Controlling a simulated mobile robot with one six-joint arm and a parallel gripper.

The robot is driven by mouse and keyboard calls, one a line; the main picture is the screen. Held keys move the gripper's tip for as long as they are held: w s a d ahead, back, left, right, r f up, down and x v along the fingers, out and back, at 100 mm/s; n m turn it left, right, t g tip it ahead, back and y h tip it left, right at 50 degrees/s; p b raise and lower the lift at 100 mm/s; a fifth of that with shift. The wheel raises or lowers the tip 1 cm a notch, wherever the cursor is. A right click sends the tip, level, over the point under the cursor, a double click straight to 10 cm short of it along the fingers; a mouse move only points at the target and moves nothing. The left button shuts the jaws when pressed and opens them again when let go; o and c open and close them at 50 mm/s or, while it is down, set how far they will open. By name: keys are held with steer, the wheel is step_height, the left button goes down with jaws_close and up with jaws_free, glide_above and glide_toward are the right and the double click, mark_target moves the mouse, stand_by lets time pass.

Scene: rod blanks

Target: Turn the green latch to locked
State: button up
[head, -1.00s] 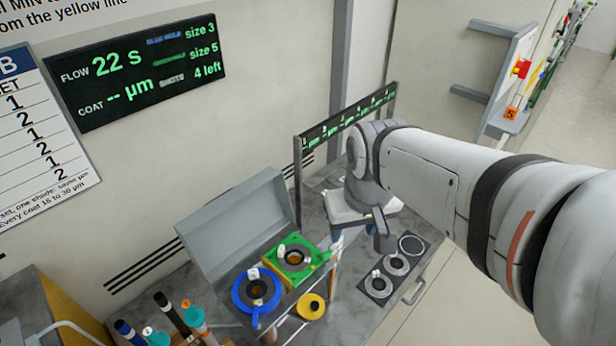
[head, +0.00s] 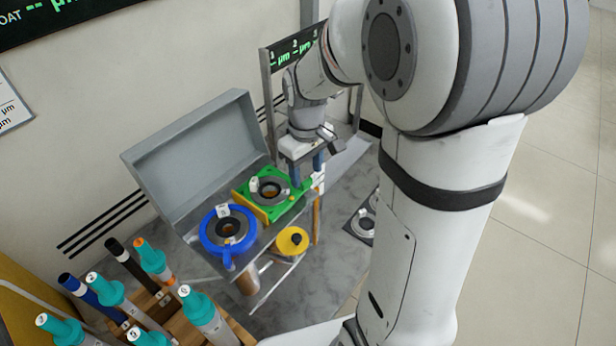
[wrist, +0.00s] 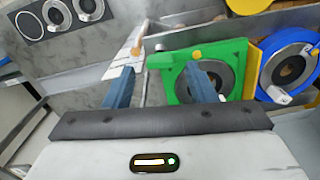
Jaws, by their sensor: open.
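The green holder (head: 282,208) sits beside the blue one on the grey box, with a dark ring in its middle and a white tag. It also shows in the wrist view (wrist: 238,52), where a green latch tab (wrist: 160,61) sticks out at its left corner. My gripper (head: 308,168) is at the holder's right side in the head view. In the wrist view my gripper (wrist: 160,84) is open, with the tab between its blue fingers in the picture. The right finger overlaps the green holder; I cannot tell if either finger touches. The latch's exact angle is unclear.
The blue ring holder (head: 207,238) stands next to the green one. A grey lid (head: 195,145) stands open behind them. A yellow round part (head: 291,240) is in front. A plate with round recesses (wrist: 62,14) lies on the bench.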

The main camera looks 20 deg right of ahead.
steer(key=shift+f, duration=1.35)
steer(key=shift+c, duration=0.5)
